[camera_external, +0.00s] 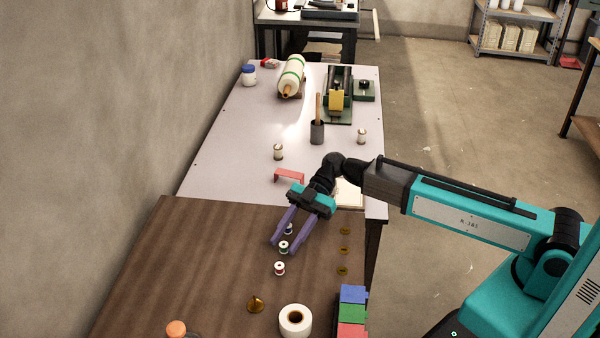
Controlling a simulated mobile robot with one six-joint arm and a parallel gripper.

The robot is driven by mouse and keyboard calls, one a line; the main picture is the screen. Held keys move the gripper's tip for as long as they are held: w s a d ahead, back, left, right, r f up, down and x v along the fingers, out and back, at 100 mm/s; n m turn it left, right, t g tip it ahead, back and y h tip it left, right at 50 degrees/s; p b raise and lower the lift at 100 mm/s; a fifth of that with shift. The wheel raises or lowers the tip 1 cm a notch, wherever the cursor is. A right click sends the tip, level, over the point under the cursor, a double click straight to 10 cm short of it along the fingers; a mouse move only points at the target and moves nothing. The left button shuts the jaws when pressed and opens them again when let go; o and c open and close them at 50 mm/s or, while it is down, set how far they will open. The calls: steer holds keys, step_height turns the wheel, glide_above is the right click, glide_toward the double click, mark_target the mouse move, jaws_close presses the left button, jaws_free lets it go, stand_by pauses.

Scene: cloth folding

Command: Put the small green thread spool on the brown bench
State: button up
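The small green thread spool (283,247) stands upright on the brown bench (190,255). It sits in a short row between a blue spool (289,229) and a red spool (279,268). My gripper (287,248) points down over this row with its two purple fingers apart. The fingertips are on either side of the green spool in the picture, and a gap shows between it and the right finger. I cannot tell whether the left finger touches it. The blue spool is partly hidden behind the fingers.
A white tape roll (296,320), a brass piece (255,304) and coloured blocks (352,312) are near the bench's front. Several small brass discs (344,250) lie to the right. A pale table (235,150) behind holds a red bracket (289,175) and tools. The bench's left half is mostly clear.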

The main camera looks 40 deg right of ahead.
steer(key=shift+r, duration=0.15)
steer(key=v, duration=1.2)
steer(key=shift+b, duration=0.35)
